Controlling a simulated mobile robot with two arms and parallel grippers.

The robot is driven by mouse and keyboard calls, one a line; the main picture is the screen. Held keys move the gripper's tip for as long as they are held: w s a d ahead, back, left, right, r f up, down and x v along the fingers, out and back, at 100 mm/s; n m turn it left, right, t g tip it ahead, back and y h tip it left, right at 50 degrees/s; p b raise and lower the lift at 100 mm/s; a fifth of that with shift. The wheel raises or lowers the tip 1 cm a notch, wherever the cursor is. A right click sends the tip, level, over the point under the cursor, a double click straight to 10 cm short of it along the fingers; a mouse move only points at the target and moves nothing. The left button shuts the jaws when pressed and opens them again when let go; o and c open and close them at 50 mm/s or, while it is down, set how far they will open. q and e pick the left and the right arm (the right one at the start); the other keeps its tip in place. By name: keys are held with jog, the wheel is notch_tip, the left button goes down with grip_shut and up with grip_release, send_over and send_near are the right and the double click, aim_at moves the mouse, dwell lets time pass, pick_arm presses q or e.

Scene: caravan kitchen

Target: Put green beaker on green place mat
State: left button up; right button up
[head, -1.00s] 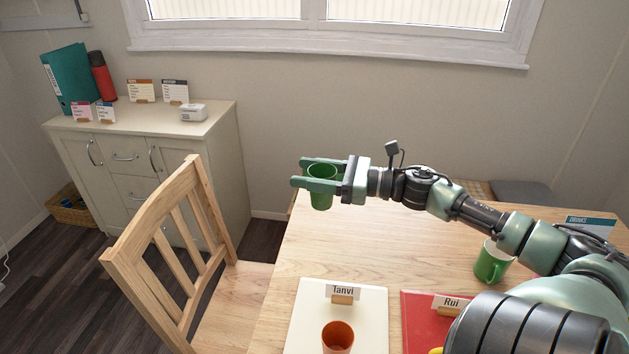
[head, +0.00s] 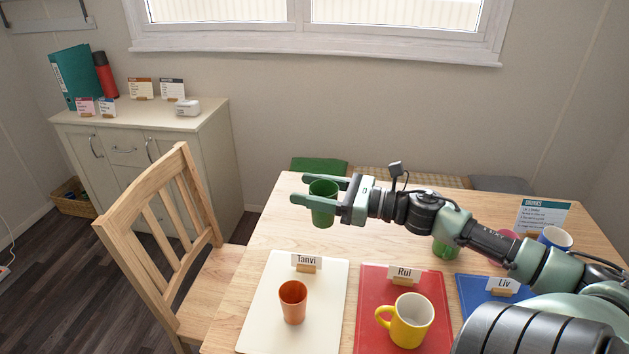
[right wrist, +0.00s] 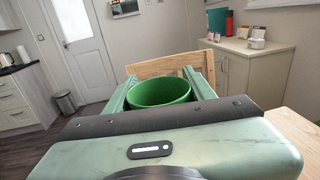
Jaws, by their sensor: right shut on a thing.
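My right gripper (head: 331,195) is shut on the green beaker (head: 323,208) and holds it upright, over the far left part of the table. The beaker also shows in the right wrist view (right wrist: 158,92), between the two fingers, with its open rim facing up. No green place mat shows on the visible table; the mats I see are white, red and blue. A green flat cushion-like thing (head: 318,167) lies beyond the table's far edge. My left gripper is not in view.
On the table (head: 262,243) are a white mat (head: 262,325) with an orange beaker (head: 293,302), a red mat (head: 372,290) with a yellow mug (head: 408,321), and a blue mat (head: 473,288). A chair (head: 165,250) stands at left.

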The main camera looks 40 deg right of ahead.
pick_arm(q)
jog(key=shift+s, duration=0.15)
pick_arm(e)
jog(key=s+a+f+m+t+h, duration=0.1)
jog(key=s+a+f+m+h, duration=0.1)
jog(key=a, duration=0.4)
jog(key=s+a+f+m+h, duration=0.2)
jog(key=s+a+f+h, duration=0.2)
jog(key=s+a, duration=0.2)
jog(key=s+a+f+m+t+h, duration=0.1)
jog(key=s+a, duration=0.3)
jog(key=a, duration=0.4)
jog(key=shift+s+f+m+t+h, duration=0.3)
jog(key=shift+f+m+h, duration=0.3)
jog(key=shift+f+h, duration=0.3)
jog(key=shift+a, duration=0.1)
